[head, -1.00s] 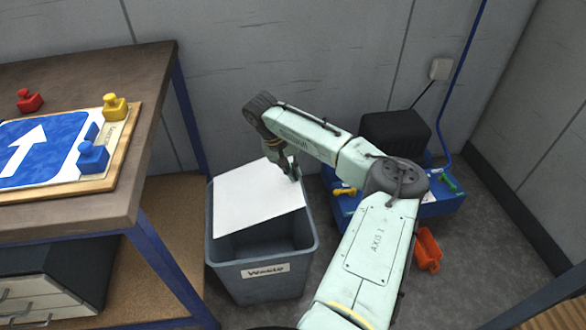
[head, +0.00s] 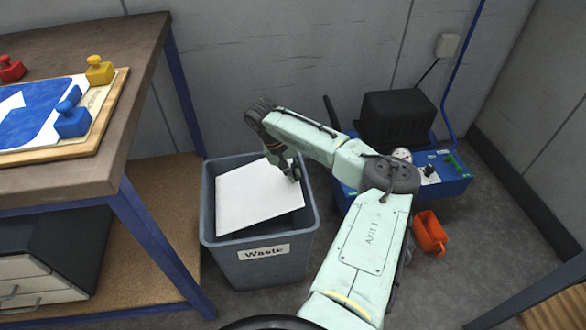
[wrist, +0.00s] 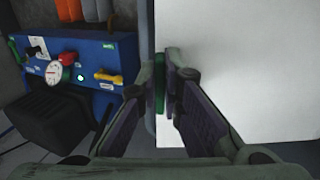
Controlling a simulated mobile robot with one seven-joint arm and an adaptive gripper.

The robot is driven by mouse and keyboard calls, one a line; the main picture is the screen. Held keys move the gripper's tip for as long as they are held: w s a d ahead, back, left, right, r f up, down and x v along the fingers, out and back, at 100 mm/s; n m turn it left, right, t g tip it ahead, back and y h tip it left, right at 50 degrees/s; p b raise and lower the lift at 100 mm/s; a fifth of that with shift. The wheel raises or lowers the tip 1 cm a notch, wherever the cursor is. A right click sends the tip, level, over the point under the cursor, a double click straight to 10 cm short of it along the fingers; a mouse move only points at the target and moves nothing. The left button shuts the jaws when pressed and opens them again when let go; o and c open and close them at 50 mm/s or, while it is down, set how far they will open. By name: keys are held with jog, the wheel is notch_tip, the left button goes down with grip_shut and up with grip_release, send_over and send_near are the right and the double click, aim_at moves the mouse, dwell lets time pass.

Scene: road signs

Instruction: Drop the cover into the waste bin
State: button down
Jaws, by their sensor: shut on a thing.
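The cover is a white rectangular sheet (head: 258,197), tilted, over the mouth of the waste bin, its lower part appearing inside the rim. The waste bin (head: 262,268) is a grey open-topped tub with a "Waste" label, standing on the floor. My gripper (head: 292,172) is at the sheet's upper right edge, over the bin's right side, and is shut on the sheet. In the wrist view the sheet (wrist: 235,70) fills the right side, and my gripper's fingers (wrist: 167,85) pinch its left edge. The bin's inside is mostly hidden by the sheet.
A workbench (head: 85,165) with a blue arrow sign (head: 30,115) and coloured clamps stands close on the left. A blue machine (head: 440,175) with a black block (head: 398,118) stands at the right. An orange container (head: 430,232) lies on the floor.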

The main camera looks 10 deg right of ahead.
jog(key=c, duration=1.7)
grip_release()
jog(key=shift+o, duration=0.6)
jog(key=o, duration=0.7)
notch_tip(320, 180, up, 10)
jog(key=p, duration=0.9)
